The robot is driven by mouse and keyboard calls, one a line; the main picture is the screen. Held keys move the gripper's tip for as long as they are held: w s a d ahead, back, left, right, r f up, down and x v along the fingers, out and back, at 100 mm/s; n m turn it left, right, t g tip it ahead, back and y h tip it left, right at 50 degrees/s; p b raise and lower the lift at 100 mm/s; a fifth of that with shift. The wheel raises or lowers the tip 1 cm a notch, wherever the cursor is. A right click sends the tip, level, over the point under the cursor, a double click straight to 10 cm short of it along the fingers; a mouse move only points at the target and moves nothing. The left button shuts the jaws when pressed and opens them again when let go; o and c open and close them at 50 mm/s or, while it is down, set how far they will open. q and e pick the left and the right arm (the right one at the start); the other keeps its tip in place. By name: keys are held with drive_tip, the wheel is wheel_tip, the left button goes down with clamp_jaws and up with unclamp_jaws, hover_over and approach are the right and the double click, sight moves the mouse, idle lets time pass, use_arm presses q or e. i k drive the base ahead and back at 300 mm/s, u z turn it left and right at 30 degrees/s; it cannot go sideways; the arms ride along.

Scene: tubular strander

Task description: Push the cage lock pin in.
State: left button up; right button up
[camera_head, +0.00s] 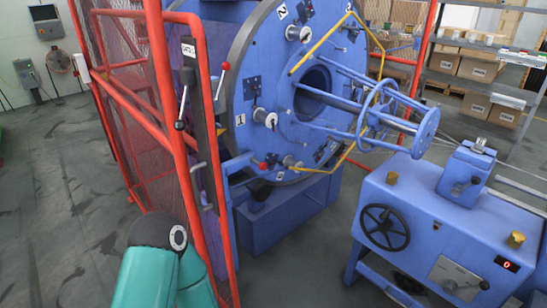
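The blue strander cage (285,85) has a round front plate with numbered stations and a central opening. A lever with a red ball (225,66) stands at the cage's left edge, beside the red guard frame. A small red knob (263,166) sits low on the cage's left side, near a black part (260,190). I cannot tell for sure which part is the cage lock pin, or how far in it is. Neither gripper is in view; only a teal link of my arm shows at the bottom left.
A red mesh guard (120,75) with a black-knobbed lever (180,125) stands left of the cage. A yellow guide frame (318,48) and blue rods reach out to the right. A blue console (440,225) with a handwheel (385,228) stands at right. Grey floor between is free.

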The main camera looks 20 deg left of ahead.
sight(262, 165)
drive_tip(key=u, duration=0.5)
drive_tip(key=i, duration=1.05)
drive_tip(key=u, duration=0.85)
drive_tip(key=k, duration=0.8)
drive_tip(key=u, duration=0.15)
drive_tip(key=i, duration=0.85)
drive_tip(key=z, duration=0.1)
